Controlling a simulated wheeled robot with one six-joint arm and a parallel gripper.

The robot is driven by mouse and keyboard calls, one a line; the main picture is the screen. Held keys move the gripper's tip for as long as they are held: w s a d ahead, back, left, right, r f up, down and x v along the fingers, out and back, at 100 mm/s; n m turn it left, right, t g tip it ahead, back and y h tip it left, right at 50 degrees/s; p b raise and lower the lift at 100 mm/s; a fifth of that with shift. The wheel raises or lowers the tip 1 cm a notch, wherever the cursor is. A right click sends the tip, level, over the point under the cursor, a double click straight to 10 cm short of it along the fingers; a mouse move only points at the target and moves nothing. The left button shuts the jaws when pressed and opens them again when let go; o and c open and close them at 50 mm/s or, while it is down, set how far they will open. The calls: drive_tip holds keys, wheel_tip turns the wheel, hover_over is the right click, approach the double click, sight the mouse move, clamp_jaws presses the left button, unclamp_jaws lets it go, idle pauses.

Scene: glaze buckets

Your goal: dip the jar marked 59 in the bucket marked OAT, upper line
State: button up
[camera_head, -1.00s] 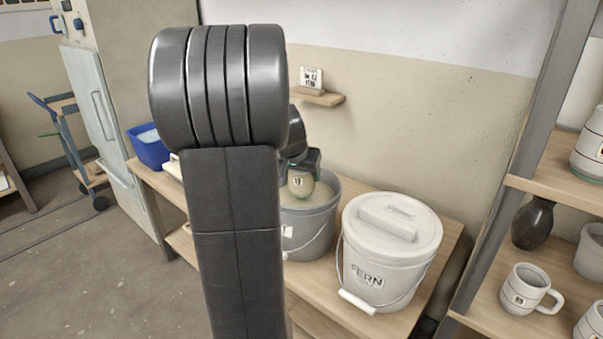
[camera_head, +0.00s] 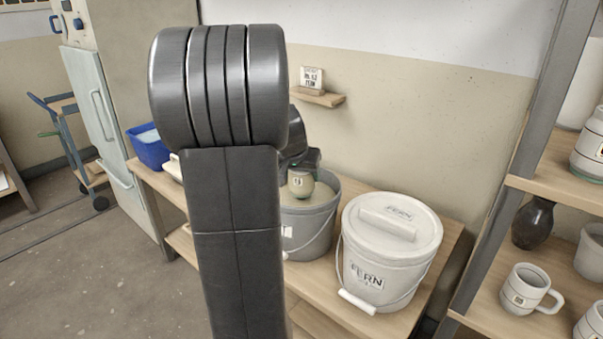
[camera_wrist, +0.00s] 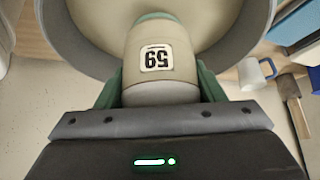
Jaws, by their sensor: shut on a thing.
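The jar marked 59 (camera_wrist: 158,75) is held in my gripper (camera_wrist: 160,92), with its label upside down in the wrist view. In the head view the jar (camera_head: 300,184) is at the mouth of an open grey bucket (camera_head: 312,222) of pale glaze. The jar's far end lies over or in the glaze; how deep I cannot tell. The wrist view shows a green band near that far end. My gripper (camera_head: 303,164) is partly hidden behind my arm in the head view. The bucket's label is mostly hidden, so I cannot read its name.
A lidded white bucket marked FERN (camera_head: 368,277) stands right of the open bucket on the wooden bench (camera_head: 440,245). A blue bin (camera_head: 150,150) is at the bench's left. A shelf with mugs (camera_head: 527,290) and a dark vase (camera_head: 534,222) is at right. A small timer or sign (camera_head: 311,79) sits on the wall.

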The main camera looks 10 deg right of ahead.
wheel_tip(320, 180, up, 8)
drive_tip(key=p, duration=0.5)
drive_tip(key=shift+f+p, duration=0.15)
drive_tip(key=shift+p, duration=0.15)
drive_tip(key=shift+s, duration=0.1)
